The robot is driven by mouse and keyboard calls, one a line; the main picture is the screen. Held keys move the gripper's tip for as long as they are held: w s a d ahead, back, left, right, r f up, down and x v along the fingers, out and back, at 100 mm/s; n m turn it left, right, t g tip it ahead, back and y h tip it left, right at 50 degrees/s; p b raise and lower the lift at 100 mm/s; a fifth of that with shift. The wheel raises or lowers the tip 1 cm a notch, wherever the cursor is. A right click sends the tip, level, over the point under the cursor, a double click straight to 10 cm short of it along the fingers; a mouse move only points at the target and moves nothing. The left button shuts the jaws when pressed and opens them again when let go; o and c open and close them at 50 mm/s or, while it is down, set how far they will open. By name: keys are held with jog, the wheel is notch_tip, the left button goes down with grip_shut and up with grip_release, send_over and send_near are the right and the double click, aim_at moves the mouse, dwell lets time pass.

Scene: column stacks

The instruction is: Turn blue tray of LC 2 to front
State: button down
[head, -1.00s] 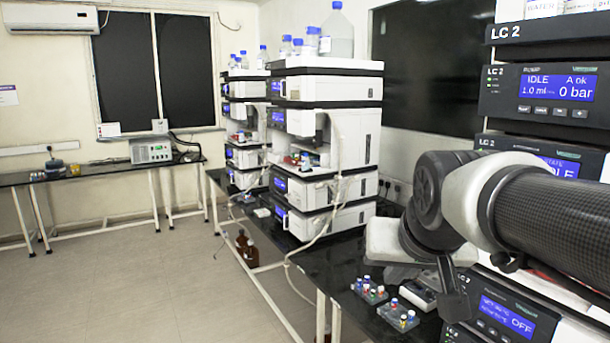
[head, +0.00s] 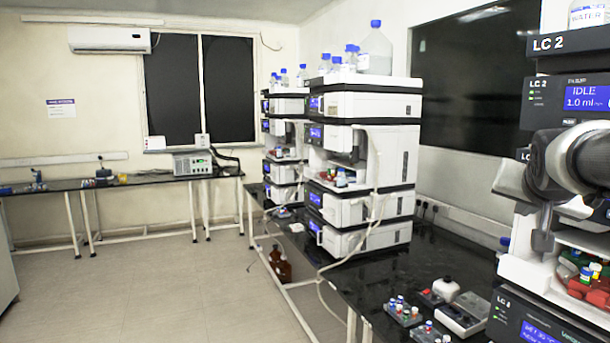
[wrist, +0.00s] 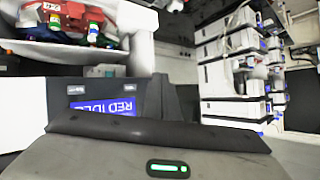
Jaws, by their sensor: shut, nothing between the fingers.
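The LC 2 stack (head: 560,100) stands at the right edge of the head view. Its open sampler bay (head: 530,272) holds colored vials (head: 586,273) and red and green tray parts (head: 578,290). My gripper (head: 541,240) is shut and empty, pointing down at the left front of this bay. In the wrist view, the bay shows at top left, with a red tray (wrist: 62,10) and blue-capped vials (wrist: 93,32).
Small vial racks (head: 402,313), a white-topped device (head: 446,289) and a grey box (head: 463,315) lie on the black bench (head: 400,275) left of LC 2. Another instrument stack (head: 385,150) stands farther back. Open floor (head: 190,290) lies to the left.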

jog(key=shift+d, duration=0.15)
jog(key=w+d+b, duration=0.1)
jog(key=w+d, duration=0.2)
jog(key=d, duration=0.4)
jog(key=shift+w+d, duration=0.2)
jog(key=shift+d, duration=0.2)
jog(key=shift+d+b, duration=0.1)
jog(key=shift+b, duration=0.25)
dwell(1.5)
jog(key=shift+w+d, duration=0.15)
jog(key=shift+d, duration=0.15)
jog(key=shift+w+d+b, duration=0.15)
jog(key=shift+d+b, duration=0.2)
dwell(0.7)
jog(key=shift+a, duration=0.1)
jog(key=shift+s+a, duration=0.35)
jog(key=shift+a, duration=0.3)
